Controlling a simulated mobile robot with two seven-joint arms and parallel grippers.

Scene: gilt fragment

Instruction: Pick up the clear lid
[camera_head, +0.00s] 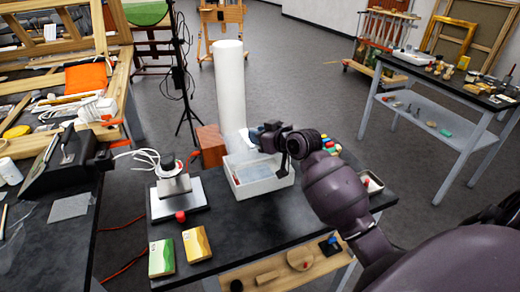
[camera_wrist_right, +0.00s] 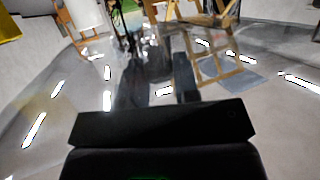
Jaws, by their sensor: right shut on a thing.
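My right gripper (camera_head: 262,138) is above the white tray (camera_head: 258,188) on the black table. It is shut on the clear lid (camera_head: 238,143), a thin see-through sheet that shows faintly to the left of the fingers, over the tray's back edge. In the right wrist view the clear lid (camera_wrist_right: 108,100) seems to spread across the picture as a pale film with bright streaks, and the room shows through it. The lid's exact outline is hard to make out. My left gripper is not in view.
A white cylinder (camera_head: 230,90) stands behind the tray, beside a reddish-brown block (camera_head: 211,146). A metal-plated device (camera_head: 178,196) stands left of the tray. Green and yellow boxes (camera_head: 196,245) lie at the front left. A small white dish (camera_head: 370,183) is at the right.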

